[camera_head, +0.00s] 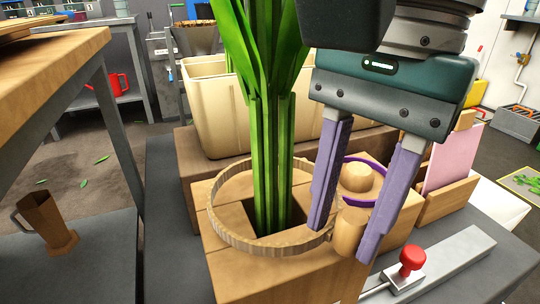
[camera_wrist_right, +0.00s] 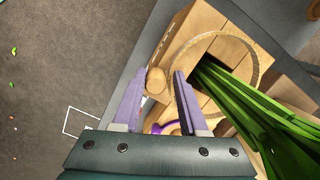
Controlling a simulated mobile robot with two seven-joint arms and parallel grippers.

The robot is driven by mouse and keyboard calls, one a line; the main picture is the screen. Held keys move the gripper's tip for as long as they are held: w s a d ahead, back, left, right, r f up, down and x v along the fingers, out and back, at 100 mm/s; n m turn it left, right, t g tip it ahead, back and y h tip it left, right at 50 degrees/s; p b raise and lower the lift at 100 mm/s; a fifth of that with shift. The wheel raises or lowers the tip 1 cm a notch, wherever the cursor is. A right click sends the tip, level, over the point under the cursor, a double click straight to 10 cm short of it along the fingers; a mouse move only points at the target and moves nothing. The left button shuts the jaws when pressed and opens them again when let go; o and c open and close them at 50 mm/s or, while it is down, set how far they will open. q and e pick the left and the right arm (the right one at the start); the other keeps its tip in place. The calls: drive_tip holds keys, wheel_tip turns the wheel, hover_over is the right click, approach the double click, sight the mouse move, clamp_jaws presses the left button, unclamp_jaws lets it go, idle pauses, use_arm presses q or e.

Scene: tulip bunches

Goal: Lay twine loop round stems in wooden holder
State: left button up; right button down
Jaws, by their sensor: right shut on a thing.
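A bunch of green stems (camera_head: 270,150) stands upright in the square opening of the wooden holder (camera_head: 240,280). The pale twine loop (camera_head: 222,232) encircles the stems at the holder's top; it also rings them in the right wrist view (camera_wrist_right: 255,75). I cannot tell whether its whole rim touches the wood. My right gripper (camera_head: 342,240) points down at the loop's right side. Its purple fingers are shut on the loop's wooden grip (camera_head: 349,231), which shows between them in the right wrist view (camera_wrist_right: 156,80). My left gripper is out of view.
Right of the holder opening, a purple ring (camera_head: 381,160) surrounds a wooden knob (camera_head: 357,177). A metal plate with a red knob (camera_head: 412,257) lies front right. A pink sheet (camera_head: 452,160) stands in a wooden rack. A cream bin (camera_head: 205,105) stands behind. A brown jug (camera_head: 45,222) is left.

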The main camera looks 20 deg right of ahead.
drive_tip(key=shift+c, duration=1.8)
unclamp_jaws()
wheel_tip(320, 180, up, 10)
drive_tip(key=d+p, duration=0.1)
drive_tip(key=p, duration=0.2)
drive_tip(key=shift+w, duration=0.25)
drive_tip(key=shift+s+d, duration=0.1)
drive_tip(key=shift+s, duration=0.05)
